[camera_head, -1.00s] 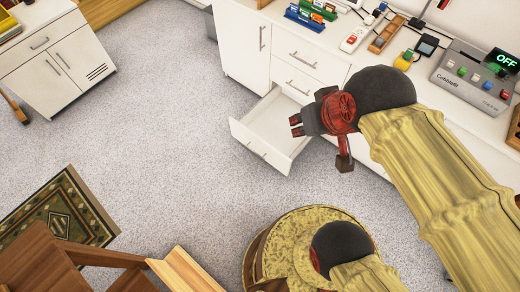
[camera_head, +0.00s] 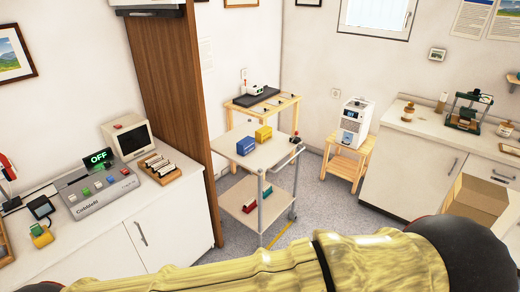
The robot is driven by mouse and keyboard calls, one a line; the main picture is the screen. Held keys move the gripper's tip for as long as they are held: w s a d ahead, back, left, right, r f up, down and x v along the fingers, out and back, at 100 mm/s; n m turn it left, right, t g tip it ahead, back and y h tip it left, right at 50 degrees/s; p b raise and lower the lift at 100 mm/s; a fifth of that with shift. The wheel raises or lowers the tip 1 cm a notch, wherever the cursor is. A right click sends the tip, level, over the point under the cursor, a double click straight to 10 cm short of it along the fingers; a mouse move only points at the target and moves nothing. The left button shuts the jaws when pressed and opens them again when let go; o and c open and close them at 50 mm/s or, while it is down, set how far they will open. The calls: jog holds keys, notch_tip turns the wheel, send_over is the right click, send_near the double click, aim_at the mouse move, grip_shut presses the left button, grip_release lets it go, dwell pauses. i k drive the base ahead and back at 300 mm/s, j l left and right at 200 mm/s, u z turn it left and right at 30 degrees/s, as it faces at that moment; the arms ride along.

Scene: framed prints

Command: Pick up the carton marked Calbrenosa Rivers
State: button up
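A blue box (camera_head: 246,146) and a yellow box (camera_head: 263,133) stand close together on the top shelf of a grey trolley (camera_head: 275,155). Either may be a carton, but no name on them is readable at this size. A red item (camera_head: 264,203) and a small green item (camera_head: 249,209) lie on the trolley's lower shelf. I cannot make out the name Calbrenosa Rivers anywhere. My yellow-sleeved arm crosses the bottom of the view. My gripper is outside the picture.
A counter with a control box (camera_head: 98,190) and a monitor (camera_head: 128,138) is at left, beside a brown partition (camera_head: 163,90). A white machine (camera_head: 355,122) stands on a wooden stool. A tan open box (camera_head: 480,203) is at right. Some grey floor shows around the trolley.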

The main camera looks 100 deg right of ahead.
aim_at(245, 147)
jog(key=z, duration=3.15)
jog(key=i+l+u, duration=0.2)
jog(key=i+l, duration=0.55)
jog(key=i+l+u, duration=0.1)
jog(key=i+l, duration=0.15)
jog(key=i, duration=0.25)
jog(key=i+l+u, duration=0.15)
jog(key=i, duration=0.45)
